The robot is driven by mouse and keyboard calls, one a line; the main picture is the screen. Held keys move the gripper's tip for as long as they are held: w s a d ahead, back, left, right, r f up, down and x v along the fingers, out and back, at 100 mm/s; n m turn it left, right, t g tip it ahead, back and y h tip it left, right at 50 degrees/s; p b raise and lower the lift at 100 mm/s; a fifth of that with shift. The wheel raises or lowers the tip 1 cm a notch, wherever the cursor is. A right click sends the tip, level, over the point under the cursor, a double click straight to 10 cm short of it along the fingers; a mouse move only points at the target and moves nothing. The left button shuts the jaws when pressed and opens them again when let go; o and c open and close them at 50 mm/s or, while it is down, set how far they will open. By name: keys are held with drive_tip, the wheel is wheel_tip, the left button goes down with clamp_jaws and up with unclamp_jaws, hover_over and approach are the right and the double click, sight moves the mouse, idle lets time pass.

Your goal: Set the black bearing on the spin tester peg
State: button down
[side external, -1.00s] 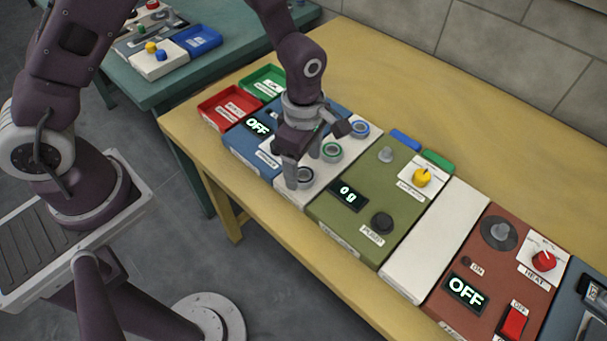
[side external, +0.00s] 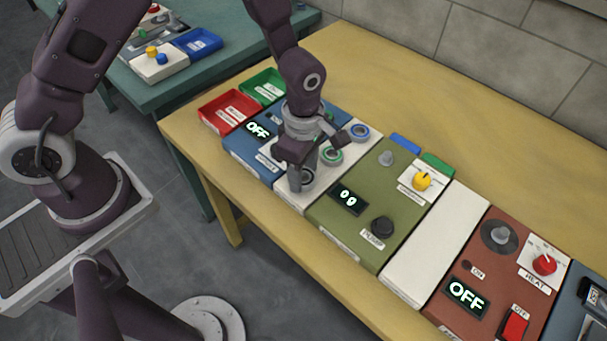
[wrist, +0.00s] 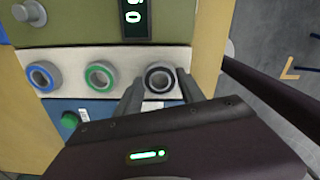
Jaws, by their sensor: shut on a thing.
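The black bearing (wrist: 160,79) is a ring with a pale metal inner part, at the right end of the white panel in the wrist view. In the side external view it (side external: 307,176) is partly hidden by a finger. My gripper (wrist: 162,88) is shut on it, with a finger on each side; the bearing appears to be still at the panel's surface. Grey pegs stand on the olive unit (side external: 386,158) and on the red-brown unit (side external: 501,233). My arm partly covers the blue unit (side external: 241,146). I cannot read which unit is the spin tester.
A green-ringed bearing (side external: 331,155) and a blue-ringed bearing (side external: 359,131) share the white panel (side external: 290,197). Red (side external: 228,108) and green (side external: 263,84) trays lie at the far left. A plain white block (side external: 432,250) separates the olive and red-brown units.

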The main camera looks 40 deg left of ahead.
wheel_tip(320, 180, up, 9)
drive_tip(key=w+a+n, duration=0.1)
drive_tip(key=w+a, duration=0.4)
drive_tip(key=a, duration=0.1)
drive_tip(key=w+a+n, duration=0.1)
drive_tip(key=w+a, duration=0.5)
drive_tip(key=w+a+n, duration=0.2)
drive_tip(key=w+a, duration=0.4)
drive_tip(key=shift+a+f, duration=0.2)
drive_tip(key=shift+f, duration=0.1)
drive_tip(key=shift+w+a+f, duration=0.1)
drive_tip(key=shift+w+a, duration=0.05)
drive_tip(key=shift+a, duration=0.1)
drive_tip(key=shift+f, duration=3.95)
drive_tip(key=c, duration=0.6)
unclamp_jaws()
drive_tip(key=shift+c, duration=0.2)
